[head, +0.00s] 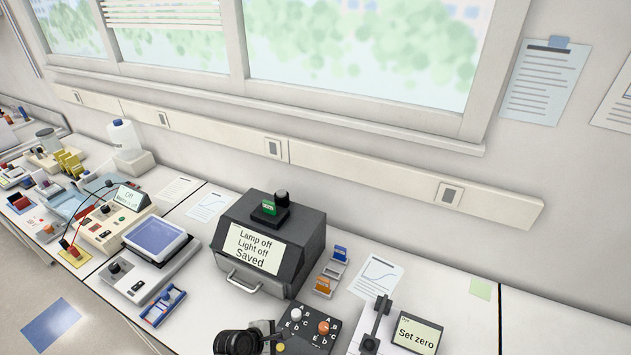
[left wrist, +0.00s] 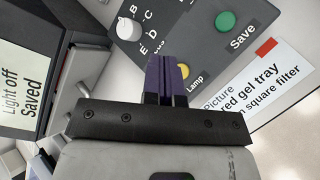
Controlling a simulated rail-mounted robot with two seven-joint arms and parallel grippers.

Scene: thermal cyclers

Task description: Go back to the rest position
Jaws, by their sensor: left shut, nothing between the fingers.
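My left gripper (left wrist: 167,62) shows in the left wrist view, with its dark purple fingers together and nothing between them. The fingertips are over the dark control box (left wrist: 175,25), beside its yellow Lamp button (left wrist: 184,71). I cannot tell whether they touch it. The box has a white dial (left wrist: 128,28) and a green Save button (left wrist: 225,22). In the head view, my left arm's black and grey wrist (head: 240,341) is at the bottom edge, left of the control box (head: 308,335). My right gripper is in neither view.
A dark imaging box (head: 308,250) stands behind the control box; its screen (head: 253,250) reads "Lamp off, Light off, Saved". A balance-like device (head: 150,255) is to its left, a "Set zero" display (head: 415,333) to the right. A printed card (left wrist: 275,85) lies by the control box.

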